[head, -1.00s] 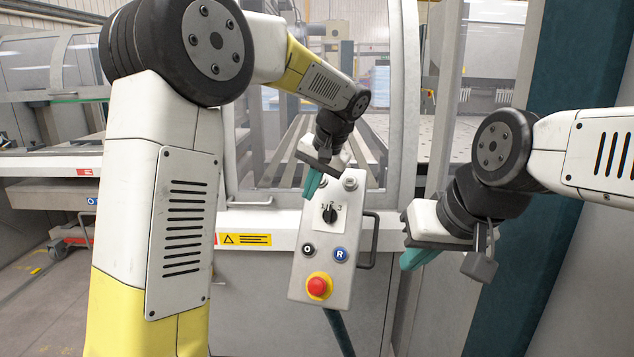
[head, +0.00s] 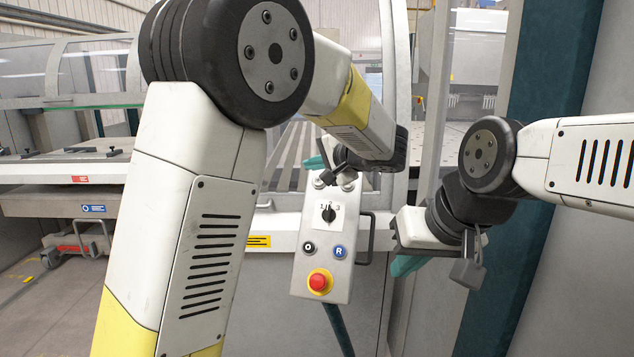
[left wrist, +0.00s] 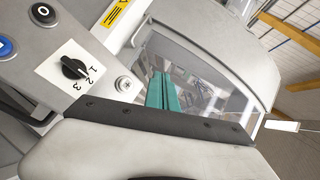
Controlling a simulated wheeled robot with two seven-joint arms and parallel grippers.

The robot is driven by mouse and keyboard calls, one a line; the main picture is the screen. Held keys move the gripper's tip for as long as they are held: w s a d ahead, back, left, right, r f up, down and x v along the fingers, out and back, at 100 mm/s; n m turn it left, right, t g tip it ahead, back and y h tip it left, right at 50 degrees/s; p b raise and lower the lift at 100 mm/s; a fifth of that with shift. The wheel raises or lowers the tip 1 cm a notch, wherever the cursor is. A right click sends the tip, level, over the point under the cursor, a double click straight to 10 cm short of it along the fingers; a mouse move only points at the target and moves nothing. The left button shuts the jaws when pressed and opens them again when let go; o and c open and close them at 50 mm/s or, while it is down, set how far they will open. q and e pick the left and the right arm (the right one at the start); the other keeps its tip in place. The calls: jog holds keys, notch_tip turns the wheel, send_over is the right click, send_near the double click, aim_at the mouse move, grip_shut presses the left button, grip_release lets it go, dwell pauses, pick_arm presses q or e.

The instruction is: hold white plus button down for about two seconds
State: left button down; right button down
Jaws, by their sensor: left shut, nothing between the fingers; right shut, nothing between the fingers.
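A grey control box (head: 342,285) stands upright in the head view, with two pale round buttons at its top. The upper left button (head: 319,183) shows partly beneath my left gripper; it is also in the left wrist view (left wrist: 123,84), pale with a faint mark I cannot read surely. The upper right button (head: 347,186) is partly covered by my left gripper and hidden in the wrist view. Which one bears the plus is unclear. My left gripper (head: 316,162) is shut and empty, its teal fingers above the box's top edge, apart from the buttons. My right gripper (head: 402,267) is shut and empty, right of the box.
The box also carries a black selector (head: 328,214), a black O button (head: 308,248), a blue R button (head: 339,252) and a red emergency stop (head: 318,282). A machine window frame stands behind.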

pick_arm(q)
jog(key=shift+w+d+f, duration=0.3)
jog(key=shift+w+f, duration=0.6)
jog(key=shift+w, duration=0.2)
jog(key=shift+w+d+f, duration=0.25)
jog(key=shift+w+f, duration=0.65)
jog(key=shift+w, duration=0.25)
jog(key=shift+w+d+f, duration=0.3)
jog(key=shift+w+f, duration=0.6)
jog(key=shift+w, duration=0.2)
jog(key=shift+w+f, duration=0.25)
jog(key=shift+w, duration=0.1)
jog(key=shift+w+d+f, duration=0.15)
jog(key=shift+w+f, duration=0.15)
dwell(1.8)
jog(key=shift+s+r, duration=0.55)
jog(key=shift+s, duration=0.1)
jog(key=shift+a, duration=0.2)
jog(key=shift+s+a+r, duration=0.25)
jog(key=shift+s+r, duration=0.55)
jog(key=shift+s, duration=0.2)
jog(key=shift+s+a+r, duration=0.2)
jog(key=shift+s+r, duration=0.55)
jog(key=shift+s, duration=0.2)
